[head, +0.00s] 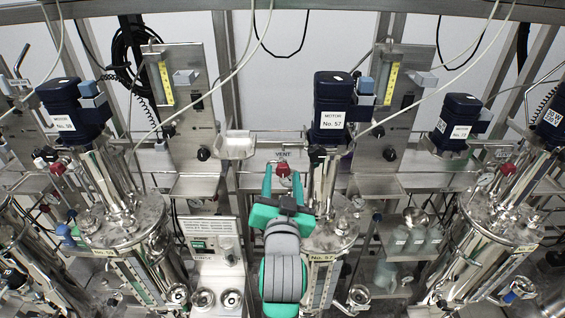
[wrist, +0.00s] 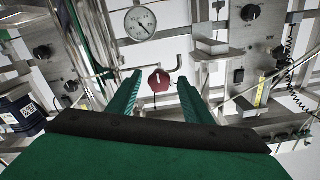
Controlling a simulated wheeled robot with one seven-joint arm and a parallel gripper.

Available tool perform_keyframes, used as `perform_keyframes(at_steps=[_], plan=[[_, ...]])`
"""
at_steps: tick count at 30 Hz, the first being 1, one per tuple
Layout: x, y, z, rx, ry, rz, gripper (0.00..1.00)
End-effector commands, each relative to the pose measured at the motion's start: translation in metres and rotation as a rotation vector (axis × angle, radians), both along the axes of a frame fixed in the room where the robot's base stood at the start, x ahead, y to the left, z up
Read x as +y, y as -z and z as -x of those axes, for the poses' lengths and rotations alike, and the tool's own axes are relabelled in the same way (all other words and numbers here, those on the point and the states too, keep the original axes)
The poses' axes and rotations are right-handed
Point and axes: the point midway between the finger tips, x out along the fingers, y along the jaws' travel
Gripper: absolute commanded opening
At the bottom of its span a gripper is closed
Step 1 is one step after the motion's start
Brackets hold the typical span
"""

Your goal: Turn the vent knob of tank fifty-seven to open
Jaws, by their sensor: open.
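The red vent knob (head: 283,169) sits below a VENT label (head: 282,154), left of the No. 57 motor (head: 332,106) and above tank fifty-seven (head: 333,232). In the wrist view the red knob (wrist: 158,82) is round, with a small pale mark near its top. My gripper (head: 283,177) is open, its two green fingers pointing up towards the knob. In the wrist view my gripper (wrist: 160,77) has one finger on each side of the knob, with gaps showing on both sides. I cannot tell how deep the knob lies between the fingertips.
A round pressure gauge (wrist: 140,23) is above the knob in the wrist view. Neighbouring tanks, such as the left one (head: 125,222), stand at both sides. A panel with a black knob (head: 389,154) is to the right. Thin hoses hang overhead.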

Motion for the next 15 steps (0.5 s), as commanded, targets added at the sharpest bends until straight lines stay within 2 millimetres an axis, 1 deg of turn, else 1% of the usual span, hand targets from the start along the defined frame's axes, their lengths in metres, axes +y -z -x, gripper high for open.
perform_keyframes(at_steps=[1, 6, 10, 15], plan=[[0.000, -0.001, -0.011, 0.000, 0.000, -0.001, 0.46], [0.000, 0.000, -0.039, 0.000, 0.000, 0.000, 0.46], [0.000, 0.000, -0.055, 0.000, 0.000, 0.000, 0.46], [0.000, 0.000, -0.065, 0.000, 0.000, 0.001, 0.46]])
